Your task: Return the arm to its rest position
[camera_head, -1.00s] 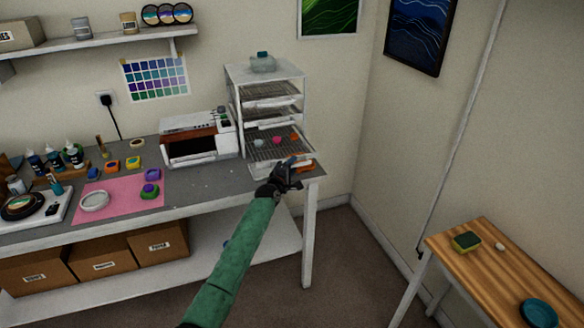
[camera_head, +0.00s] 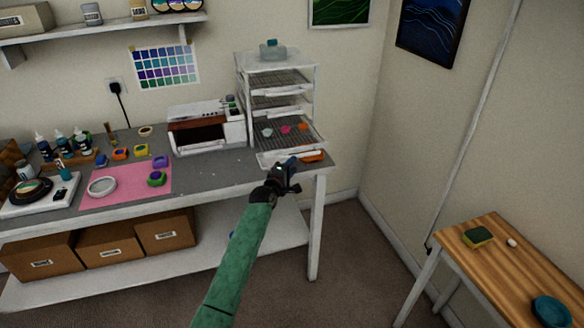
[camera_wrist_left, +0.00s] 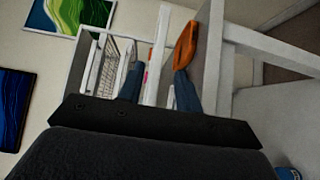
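My left arm wears a green sleeve and reaches up from the bottom middle of the head view. Its gripper (camera_head: 288,173) is in front of the bench's right end, just below the drying rack (camera_head: 243,95). In the left wrist view the two blue fingers (camera_wrist_left: 160,86) stand apart with nothing held between them. An orange piece (camera_head: 313,157) lies at the bench's right end by the rack's foot. The orange piece (camera_wrist_left: 186,45) also shows beyond one fingertip in the wrist view, apart from the grip. My right gripper is out of view.
The workbench (camera_head: 215,170) holds a white oven-like machine (camera_head: 207,138), a pink mat (camera_head: 125,190) and several small coloured moulds. A wire shelf (camera_head: 280,140) of the rack carries small coloured pieces. A wooden table (camera_head: 490,262) stands at the right. Open floor (camera_head: 365,245) lies between.

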